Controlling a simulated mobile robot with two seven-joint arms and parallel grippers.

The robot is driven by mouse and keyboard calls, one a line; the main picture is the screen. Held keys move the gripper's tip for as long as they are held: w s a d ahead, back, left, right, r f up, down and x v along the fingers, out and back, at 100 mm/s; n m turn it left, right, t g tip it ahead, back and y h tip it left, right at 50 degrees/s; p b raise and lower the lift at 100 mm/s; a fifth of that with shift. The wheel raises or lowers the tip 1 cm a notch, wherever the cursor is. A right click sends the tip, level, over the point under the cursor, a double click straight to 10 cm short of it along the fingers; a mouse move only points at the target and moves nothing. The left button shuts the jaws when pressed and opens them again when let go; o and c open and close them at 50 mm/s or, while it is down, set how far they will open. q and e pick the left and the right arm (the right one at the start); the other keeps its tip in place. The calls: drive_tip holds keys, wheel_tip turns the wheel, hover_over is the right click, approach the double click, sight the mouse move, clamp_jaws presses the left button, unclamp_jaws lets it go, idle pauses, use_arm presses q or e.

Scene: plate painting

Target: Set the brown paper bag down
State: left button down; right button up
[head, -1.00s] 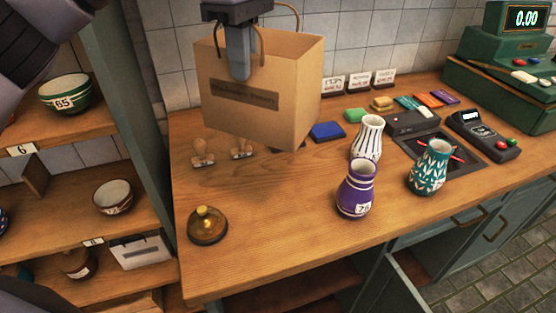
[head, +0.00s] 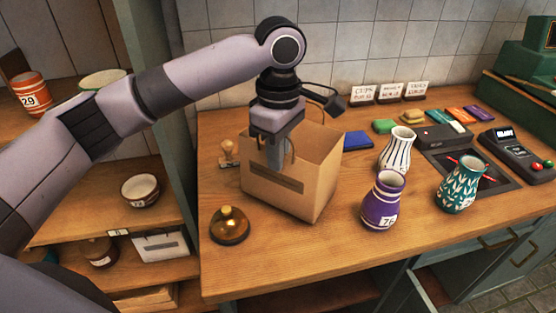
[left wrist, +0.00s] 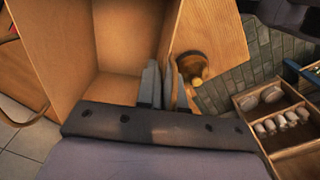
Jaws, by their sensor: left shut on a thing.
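The open-topped brown paper bag (head: 288,188) is upright at the back left of the wooden counter (head: 330,250), with its base at or very near the counter top. My left gripper (head: 276,158) comes down from above and is shut on the bag's near wall. The left wrist view shows the gripper's fingers (left wrist: 166,84) on either side of that wall, with the bag's empty-looking interior (left wrist: 125,45) beyond. Any small gap under the bag is hard to judge. My right gripper is not in view.
A brass bell (head: 230,226) stands just left of the bag, and a wooden stamp (head: 229,152) is behind it. Purple (head: 383,202), striped (head: 397,150) and teal (head: 461,188) vases stand to the right. The front strip of counter is clear.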

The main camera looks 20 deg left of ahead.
use_arm(q)
drive_tip(key=shift+f, duration=1.1)
drive_tip(key=c, duration=1.3)
unclamp_jaws()
drive_tip(key=shift+o, duration=0.2)
wheel_tip(320, 180, up, 12)
